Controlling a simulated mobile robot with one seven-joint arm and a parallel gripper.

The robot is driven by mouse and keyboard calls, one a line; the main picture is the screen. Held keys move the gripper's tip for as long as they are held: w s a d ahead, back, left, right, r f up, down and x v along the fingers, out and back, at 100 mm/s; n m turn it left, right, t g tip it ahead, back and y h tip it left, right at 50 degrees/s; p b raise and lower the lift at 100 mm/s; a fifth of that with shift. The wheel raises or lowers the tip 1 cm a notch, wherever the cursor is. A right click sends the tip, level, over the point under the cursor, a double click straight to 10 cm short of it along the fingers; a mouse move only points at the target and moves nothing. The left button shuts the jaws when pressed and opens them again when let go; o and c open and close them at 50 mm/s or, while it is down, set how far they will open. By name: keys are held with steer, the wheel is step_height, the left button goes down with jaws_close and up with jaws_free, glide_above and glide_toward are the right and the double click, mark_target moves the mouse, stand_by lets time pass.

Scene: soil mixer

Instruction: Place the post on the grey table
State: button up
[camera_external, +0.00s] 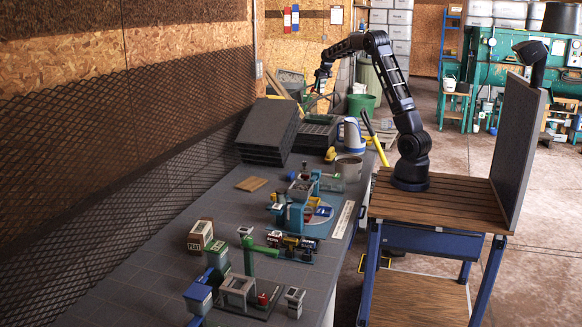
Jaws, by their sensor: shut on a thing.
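My gripper (321,82) is at the far end of the grey table (150,268), raised above the dark trays there. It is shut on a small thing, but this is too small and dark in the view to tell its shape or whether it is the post. A green upright with a side arm (248,256) stands among the small model machine parts at the near part of the table. I cannot tell whether it is the post. My gripper is far from it and apart from the tabletop.
Stacked dark trays (268,130) stand at the back left, beside a black tray (315,133). A blue-and-white jug (353,135), a grey pot (348,167) and a blue model machine (292,208) stand along the right side. A wooden board (251,184) lies flat. The table's left strip is clear.

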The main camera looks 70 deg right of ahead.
steer(key=w+a+n, duration=0.1)
steer(key=w+a, duration=0.6)
steer(key=a, duration=0.7)
steer(key=w+a+n+y, duration=0.1)
steer(key=w+a+n, duration=0.1)
steer(key=w+a, duration=0.9)
steer(key=w+a+n, duration=0.1)
steer(key=w+a, duration=0.3)
steer(key=a, duration=1.4)
steer(key=s+a+n+t+y, duration=0.1)
steer(key=s+a+n+y, duration=0.2)
steer(key=a, duration=4.4)
steer(key=shift+h, duration=0.6)
steer(key=f, duration=2.6)
steer(key=s+f, duration=0.1)
steer(key=f, duration=1.3)
steer(key=shift+s+d, duration=0.1)
steer(key=shift+d, duration=0.1)
steer(key=shift+f, duration=0.1)
steer(key=o, duration=1)
